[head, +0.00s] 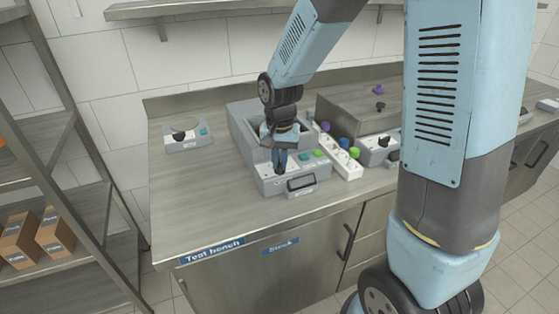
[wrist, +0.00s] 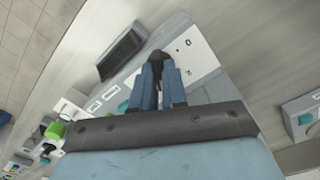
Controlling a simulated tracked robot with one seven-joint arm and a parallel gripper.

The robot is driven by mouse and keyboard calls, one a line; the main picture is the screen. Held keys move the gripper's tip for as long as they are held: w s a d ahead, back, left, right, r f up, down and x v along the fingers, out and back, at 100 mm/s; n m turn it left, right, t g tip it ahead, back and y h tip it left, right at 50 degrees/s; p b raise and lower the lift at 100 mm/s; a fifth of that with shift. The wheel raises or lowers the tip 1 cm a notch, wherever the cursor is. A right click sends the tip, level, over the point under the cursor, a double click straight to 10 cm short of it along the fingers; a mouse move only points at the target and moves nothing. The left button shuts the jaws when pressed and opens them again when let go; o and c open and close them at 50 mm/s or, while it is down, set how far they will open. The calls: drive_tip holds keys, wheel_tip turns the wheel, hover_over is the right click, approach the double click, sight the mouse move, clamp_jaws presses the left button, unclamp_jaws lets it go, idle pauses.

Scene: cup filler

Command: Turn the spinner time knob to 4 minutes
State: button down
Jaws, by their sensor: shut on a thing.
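The grey spinner (head: 243,125) stands near the middle of the bench, with a white sloped panel and a dark display (head: 301,183) at its front. The display also shows in the wrist view (wrist: 121,53). A black knob (wrist: 157,57) sits on the white panel beside printed marks; its pointer and the numbers are too small to read. My gripper (head: 280,169) reaches down onto the panel from above. In the wrist view its blue fingers (wrist: 159,72) are shut on the knob from both sides and partly hide it. In the head view the fingers mostly hide the knob.
A white rack (head: 350,170) with several coloured caps stands close to the spinner's right. A small grey unit (head: 188,137) with a black knob and a teal button stands at the left. Bench space between it and the spinner is clear. A shelf (head: 180,8) hangs above.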

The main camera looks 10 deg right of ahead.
drive_tip(key=c, duration=1.2)
unclamp_jaws()
drive_tip(key=shift+o, duration=0.2)
wheel_tip(320, 180, up, 14)
drive_tip(key=shift+f, duration=0.1)
drive_tip(key=s+d+r+n+t, duration=0.1)
drive_tip(key=s+d+r, duration=0.3)
drive_tip(key=s+d, duration=0.4)
drive_tip(key=s+d+r+n+t, duration=0.1)
drive_tip(key=s+d+r+t, duration=0.3)
drive_tip(key=s+d, duration=0.3)
drive_tip(key=s, duration=0.2)
drive_tip(key=shift+s+d+n+t, duration=0.3)
drive_tip(key=shift+s+d+n, duration=0.05)
drive_tip(key=shift+n, duration=0.05)
